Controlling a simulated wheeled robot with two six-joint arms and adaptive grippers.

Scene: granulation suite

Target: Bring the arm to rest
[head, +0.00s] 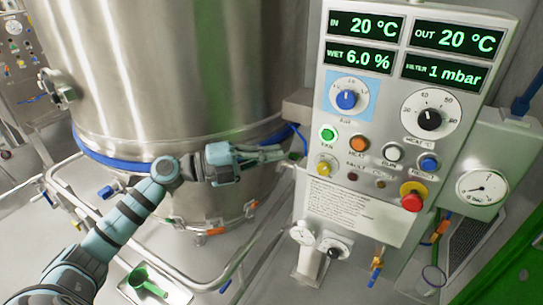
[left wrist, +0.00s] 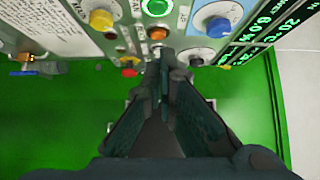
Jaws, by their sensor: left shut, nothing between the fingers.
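My left arm comes in from the lower left in the head view, and its gripper (head: 284,153) is in front of the steel vessel, just left of the control panel (head: 374,206). The gripper is shut and empty, its fingers pointing right toward the panel's left edge. The left wrist view shows the shut fingers (left wrist: 166,78) with the panel's buttons beyond them. I cannot tell whether the fingertips touch the panel. The green lit button (head: 328,134) and yellow knob (head: 324,167) are close to the fingertips. My right gripper is in neither view.
The large steel vessel (head: 200,70) fills the back left. A red emergency button (head: 411,202) sticks out from the panel. A steel rail (head: 262,254) runs below the arm. A tray (head: 172,291) with a green scoop (head: 146,281) lies at the lower left. A pressure gauge (head: 482,188) is on the right.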

